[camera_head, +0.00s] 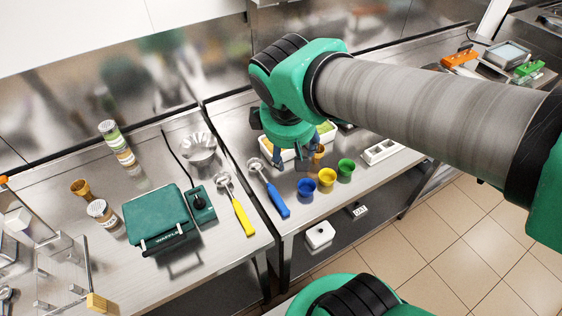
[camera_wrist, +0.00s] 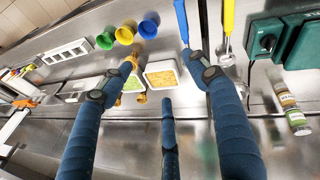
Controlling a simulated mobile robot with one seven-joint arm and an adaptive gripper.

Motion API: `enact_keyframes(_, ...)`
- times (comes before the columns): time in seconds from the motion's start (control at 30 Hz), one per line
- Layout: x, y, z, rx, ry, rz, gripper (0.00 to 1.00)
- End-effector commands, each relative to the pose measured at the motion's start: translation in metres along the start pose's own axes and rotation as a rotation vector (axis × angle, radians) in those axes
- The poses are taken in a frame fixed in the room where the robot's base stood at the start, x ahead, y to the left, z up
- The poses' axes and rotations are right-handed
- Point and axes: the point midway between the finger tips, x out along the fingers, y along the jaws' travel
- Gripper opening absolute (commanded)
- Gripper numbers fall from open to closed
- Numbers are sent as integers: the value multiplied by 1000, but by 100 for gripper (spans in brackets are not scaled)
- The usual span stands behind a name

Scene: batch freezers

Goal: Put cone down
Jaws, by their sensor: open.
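A brown cone (camera_head: 319,151) stands on the steel counter just in front of the white tubs, beside my gripper's fingers. In the wrist view, golden-brown cone-like shapes (camera_wrist: 141,98) show around the left finger, partly hidden by it. My gripper (camera_head: 292,153) is over the tubs, with its blue fingers spread. Another brown cone (camera_head: 80,187) stands on the left counter.
Blue (camera_head: 306,187), yellow (camera_head: 327,177) and green cups (camera_head: 346,167) line the counter's front edge. A white tub (camera_wrist: 160,84) holds yellow contents. Blue-handled (camera_head: 276,203) and yellow-handled scoops (camera_head: 243,218) lie left. A green waffle maker (camera_head: 158,216) is farther left.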

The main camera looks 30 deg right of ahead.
Motion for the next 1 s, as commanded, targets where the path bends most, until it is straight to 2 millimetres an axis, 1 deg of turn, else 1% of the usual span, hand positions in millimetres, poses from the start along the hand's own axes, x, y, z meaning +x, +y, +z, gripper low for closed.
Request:
enact_keyframes(0.03, -15, -10, 5, 84, 50, -20, 60)
enact_keyframes(0.1, -32, -24, 10, 201, 111, -57, 60)
enact_keyframes(0.2, -49, -42, 16, 337, 179, -108, 60)
enact_keyframes(0.33, -64, -56, 19, 450, 237, -155, 60)
enact_keyframes(0.5, -69, -63, 21, 502, 259, -180, 60)
enact_keyframes(1.0, -69, -62, 20, 500, 259, -179, 60)
